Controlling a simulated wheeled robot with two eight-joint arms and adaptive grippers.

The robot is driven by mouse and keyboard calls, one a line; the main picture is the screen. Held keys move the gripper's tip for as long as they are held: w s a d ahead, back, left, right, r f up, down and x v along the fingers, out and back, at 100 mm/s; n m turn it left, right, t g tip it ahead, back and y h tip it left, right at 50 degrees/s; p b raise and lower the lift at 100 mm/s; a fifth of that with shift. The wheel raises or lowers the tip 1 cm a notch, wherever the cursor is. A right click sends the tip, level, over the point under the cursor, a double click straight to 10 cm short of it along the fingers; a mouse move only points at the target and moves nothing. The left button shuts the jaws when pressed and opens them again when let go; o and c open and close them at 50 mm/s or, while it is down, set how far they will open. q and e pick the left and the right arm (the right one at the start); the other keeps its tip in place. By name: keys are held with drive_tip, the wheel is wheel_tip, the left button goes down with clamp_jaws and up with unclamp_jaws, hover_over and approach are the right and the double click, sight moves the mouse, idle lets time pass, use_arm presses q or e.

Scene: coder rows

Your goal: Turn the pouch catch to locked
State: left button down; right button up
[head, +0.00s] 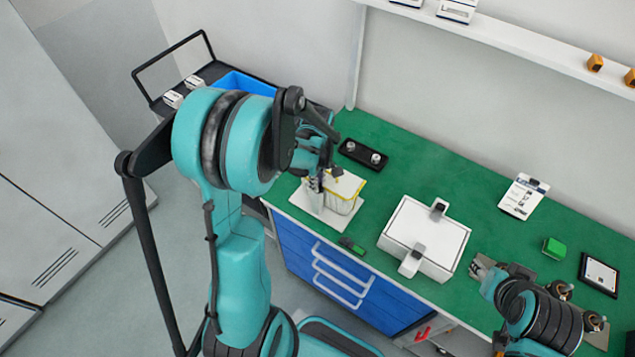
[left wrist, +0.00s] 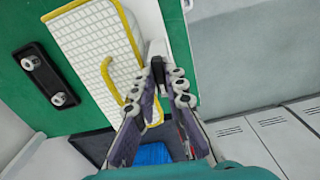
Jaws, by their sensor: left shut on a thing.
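The pouch (head: 346,189), white with a grid pattern and yellow edging, stands on a white base plate near the left end of the green bench. It fills the upper middle of the left wrist view (left wrist: 90,42). My left gripper (head: 324,178) is at the pouch's left side. In the left wrist view its fingers (left wrist: 159,75) are closed on a small dark piece, apparently the catch (left wrist: 158,64), beside the white upright. The fingers hide most of the catch, so its angle cannot be read. My right gripper (head: 484,268) is low over the bench at the right, its jaw state unclear.
A black holder with two round knobs (head: 362,154) lies behind the pouch. A white box with grey clips (head: 425,238) stands to the right. A green block (head: 553,248) and a framed panel (head: 598,275) lie farther right. A cart with a blue bin (head: 243,84) stands left.

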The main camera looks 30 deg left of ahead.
use_arm(q)
drive_tip(key=m+b, duration=0.1)
drive_tip(key=m, duration=0.3)
drive_tip(key=shift+f+b, duration=0.1)
drive_tip(key=shift+b, duration=0.2)
drive_tip(key=m+b, duration=0.1)
drive_tip(key=m, duration=0.3)
drive_tip(key=shift+m, duration=0.3)
drive_tip(key=m+b, duration=0.1)
drive_tip(key=m, duration=0.3)
drive_tip(key=shift+m+b, duration=0.5)
drive_tip(key=shift+m, duration=1.7)
drive_tip(key=c, duration=1.6)
unclamp_jaws()
drive_tip(key=shift+o, duration=0.2)
